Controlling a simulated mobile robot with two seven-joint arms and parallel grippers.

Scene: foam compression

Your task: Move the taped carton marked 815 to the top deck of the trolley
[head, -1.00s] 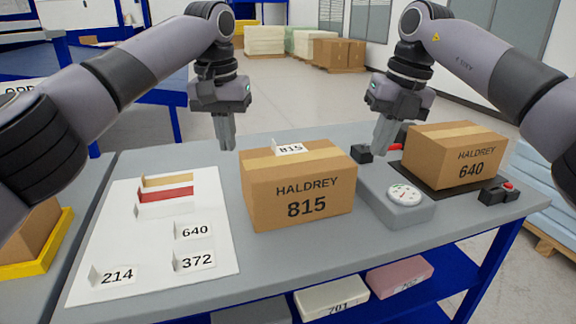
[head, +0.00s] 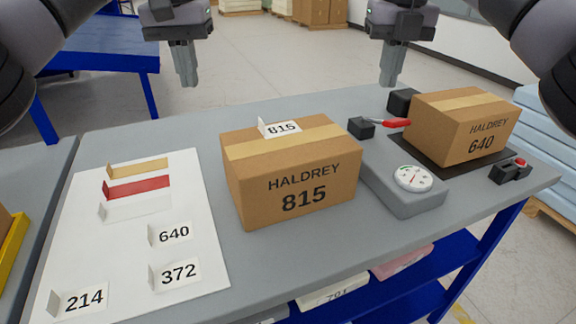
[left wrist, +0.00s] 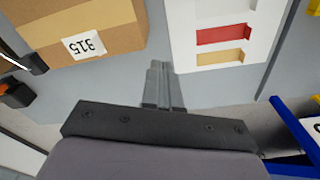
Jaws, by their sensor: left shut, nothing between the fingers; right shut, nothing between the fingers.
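The taped carton marked 815 (head: 290,185) stands upright on the grey workbench, with a small white 815 tag on its top. It also shows at the upper left of the left wrist view (left wrist: 95,20). My left gripper (head: 188,82) is shut and empty, above and behind the bench's far edge, to the left of the carton. Its closed fingers show in the left wrist view (left wrist: 160,82), apart from the carton. My right gripper (head: 390,82) is shut and empty, higher than the bench and behind the 640 carton.
A carton marked 640 (head: 462,135) sits on a dark plate at the right. A grey block with a round gauge (head: 412,182) stands right of the 815 carton. A white board (head: 190,265) with number tags lies at left. A blue table (head: 100,58) stands behind.

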